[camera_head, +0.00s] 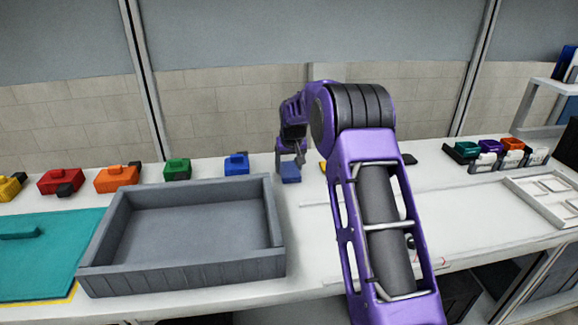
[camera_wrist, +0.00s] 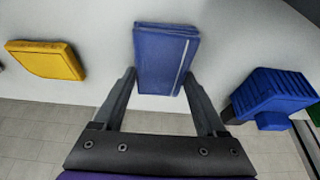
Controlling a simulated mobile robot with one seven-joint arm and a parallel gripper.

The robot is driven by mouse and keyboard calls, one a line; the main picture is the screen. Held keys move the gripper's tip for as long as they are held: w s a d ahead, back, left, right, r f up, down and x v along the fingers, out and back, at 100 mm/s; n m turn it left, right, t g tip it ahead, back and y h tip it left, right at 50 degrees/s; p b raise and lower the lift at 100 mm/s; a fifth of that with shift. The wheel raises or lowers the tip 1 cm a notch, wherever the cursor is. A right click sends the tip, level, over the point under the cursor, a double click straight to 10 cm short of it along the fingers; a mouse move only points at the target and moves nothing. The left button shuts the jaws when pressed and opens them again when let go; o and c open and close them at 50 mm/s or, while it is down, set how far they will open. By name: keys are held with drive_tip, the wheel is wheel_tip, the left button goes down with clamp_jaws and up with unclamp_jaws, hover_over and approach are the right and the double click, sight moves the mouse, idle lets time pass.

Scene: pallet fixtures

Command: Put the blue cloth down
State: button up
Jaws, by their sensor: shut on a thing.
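The blue cloth (camera_wrist: 163,62) looks like a flat, folded blue block with a pale line along one side. It sits between the two fingers of my gripper (camera_wrist: 163,88) in the wrist view, and the gripper is shut on it. In the head view the cloth (camera_head: 290,173) shows below my gripper (camera_head: 290,158), near the back of the white table, right of the grey tray. I cannot tell whether the cloth touches the table.
A blue block-like fixture (camera_head: 236,164) stands left of the cloth, and a yellow piece (camera_wrist: 46,60) lies on its other side. Green (camera_head: 177,169), orange (camera_head: 115,178) and red (camera_head: 61,181) fixtures line the back. A grey tray (camera_head: 180,278) and teal mat (camera_head: 60,261) lie in front.

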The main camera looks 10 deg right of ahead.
drive_tip(key=shift+f, duration=0.2)
drive_tip(key=o, duration=1.1)
drive_tip(key=shift+o, duration=0.2)
drive_tip(key=shift+r, duration=0.15)
drive_tip(key=shift+r, duration=0.25)
drive_tip(key=p+v, duration=0.1)
drive_tip(key=v, duration=1)
drive_tip(key=shift+s+r, duration=0.15)
drive_tip(key=shift+r, duration=0.2)
